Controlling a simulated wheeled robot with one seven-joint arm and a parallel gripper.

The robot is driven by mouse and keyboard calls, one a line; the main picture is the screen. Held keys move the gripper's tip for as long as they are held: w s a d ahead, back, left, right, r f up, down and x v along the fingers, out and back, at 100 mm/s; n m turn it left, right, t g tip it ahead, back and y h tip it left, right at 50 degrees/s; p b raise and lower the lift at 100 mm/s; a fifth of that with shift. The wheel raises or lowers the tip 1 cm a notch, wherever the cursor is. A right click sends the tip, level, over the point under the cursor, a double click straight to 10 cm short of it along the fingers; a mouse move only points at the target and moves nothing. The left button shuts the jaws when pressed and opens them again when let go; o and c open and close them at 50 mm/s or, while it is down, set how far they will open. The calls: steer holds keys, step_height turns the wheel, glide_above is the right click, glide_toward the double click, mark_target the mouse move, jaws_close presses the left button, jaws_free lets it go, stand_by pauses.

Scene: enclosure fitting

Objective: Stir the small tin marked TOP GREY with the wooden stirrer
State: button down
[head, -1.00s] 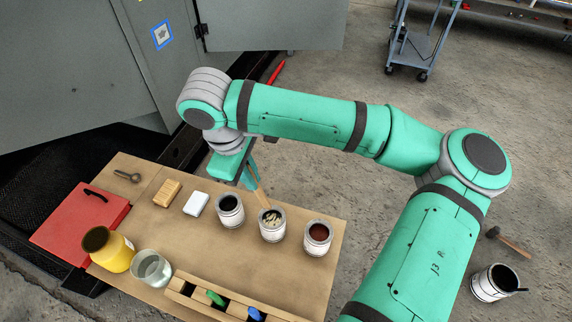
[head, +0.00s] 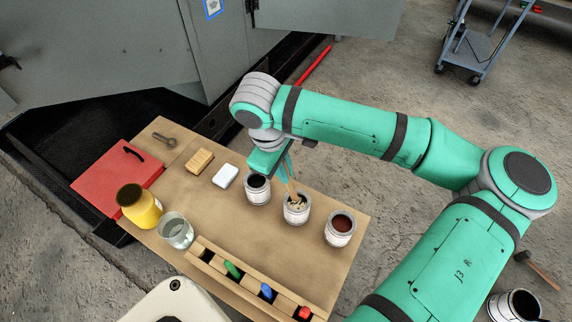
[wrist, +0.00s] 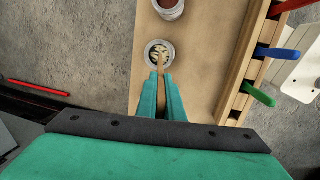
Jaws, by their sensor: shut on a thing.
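Three small white tins stand in a row on the table. The left tin (head: 258,197) has dark contents. The middle tin (head: 296,214) has pale streaks in darker contents. The right tin (head: 338,236) has red-brown contents. No label is readable. My gripper (head: 290,174) is shut on the wooden stirrer (head: 293,188) above the middle tin. The stirrer's lower end is inside that tin. The wrist view shows my gripper's fingers (wrist: 161,82), the stirrer (wrist: 161,65) between them, and the middle tin's rim (wrist: 147,48).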

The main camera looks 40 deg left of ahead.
mark_target(287, 186)
steer(key=shift+w+d+f, duration=0.1)
steer(key=shift+w+f, duration=0.15)
steer(key=shift+f, duration=0.65)
steer(key=shift+w+d+f, duration=0.1)
steer(key=shift+w+f, duration=0.1)
steer(key=shift+f, duration=0.7)
steer(key=shift+a+f, duration=0.15)
steer(key=shift+f, duration=0.35)
steer(key=shift+w+f, duration=0.1)
steer(key=shift+f, duration=0.5)
